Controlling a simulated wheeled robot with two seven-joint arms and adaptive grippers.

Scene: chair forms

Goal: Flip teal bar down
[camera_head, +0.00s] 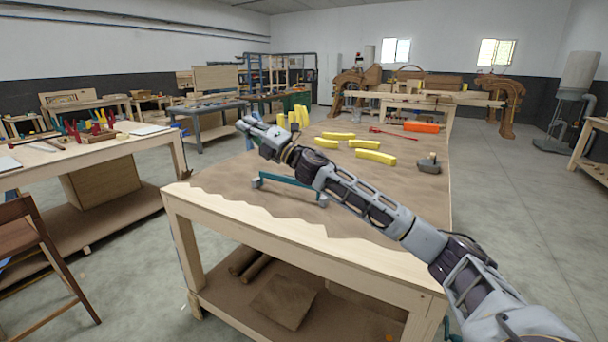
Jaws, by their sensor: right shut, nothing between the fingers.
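The teal bar (277,178) stands on the brown-covered top of the workbench (240,212), near its front left part. It has grey feet or clamps at its two ends, and my right forearm hides part of it. My right arm reaches in from the lower right and crosses above the bar. My right gripper (244,123) is shut and empty, up and to the left of the bar, apart from it. My left gripper is out of view.
Several yellow curved pieces (375,157) lie or stand farther back on the bench. A dark block-like tool (429,165), a red tool (390,132) and an orange box (421,127) are at the right and back. Another bench (150,150) stands at the left.

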